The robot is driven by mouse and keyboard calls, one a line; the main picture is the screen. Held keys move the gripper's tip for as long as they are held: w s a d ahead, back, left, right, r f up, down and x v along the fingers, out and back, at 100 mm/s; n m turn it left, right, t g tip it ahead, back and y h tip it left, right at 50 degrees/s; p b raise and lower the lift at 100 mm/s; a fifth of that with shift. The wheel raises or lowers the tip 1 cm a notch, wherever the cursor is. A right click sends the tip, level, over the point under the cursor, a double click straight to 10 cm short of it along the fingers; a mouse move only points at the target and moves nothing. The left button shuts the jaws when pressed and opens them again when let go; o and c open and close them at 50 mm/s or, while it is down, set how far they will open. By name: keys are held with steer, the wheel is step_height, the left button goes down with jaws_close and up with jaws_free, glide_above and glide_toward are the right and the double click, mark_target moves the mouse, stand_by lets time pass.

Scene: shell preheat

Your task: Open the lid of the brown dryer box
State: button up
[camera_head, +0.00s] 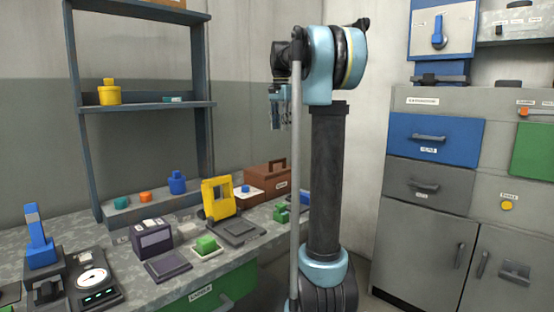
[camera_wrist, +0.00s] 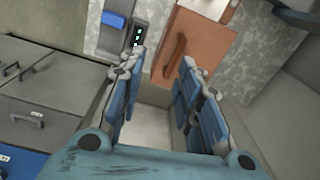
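The brown dryer box (camera_head: 262,178) stands at the back right end of the speckled workbench, its lid down, with a brown handle (camera_head: 276,163) on it. In the wrist view the brown box (camera_wrist: 205,30) lies beyond my fingertips, and its bar handle (camera_wrist: 172,58) shows between and past them. My gripper (camera_head: 279,122) hangs above the bench near the box in the head view. In the wrist view my gripper (camera_wrist: 162,72) has its two blue fingers spread wide with nothing between them. It appears apart from the box. My arm column hides the box's right edge.
A yellow frame (camera_head: 217,197), a green block (camera_head: 206,244) and a dark box (camera_head: 153,238) stand on the bench left of the brown box. A shelf rack (camera_head: 88,150) rises behind. Grey cabinets (camera_head: 425,225) stand at right. Small blue and green things lie near the box.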

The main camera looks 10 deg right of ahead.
steer(key=w+r+m, duration=0.2)
steer(key=w, duration=0.4)
glide_toward(270, 164)
steer(key=w+d+f, duration=0.1)
steer(key=f, duration=0.1)
steer(key=w+d+f, duration=0.1)
steer(key=f, duration=0.1)
steer(key=w+d+f, duration=0.1)
steer(key=d+f, duration=0.1)
steer(key=f, duration=0.1)
steer(key=shift+w, duration=0.25)
steer(key=shift+c, duration=0.3)
jaws_close()
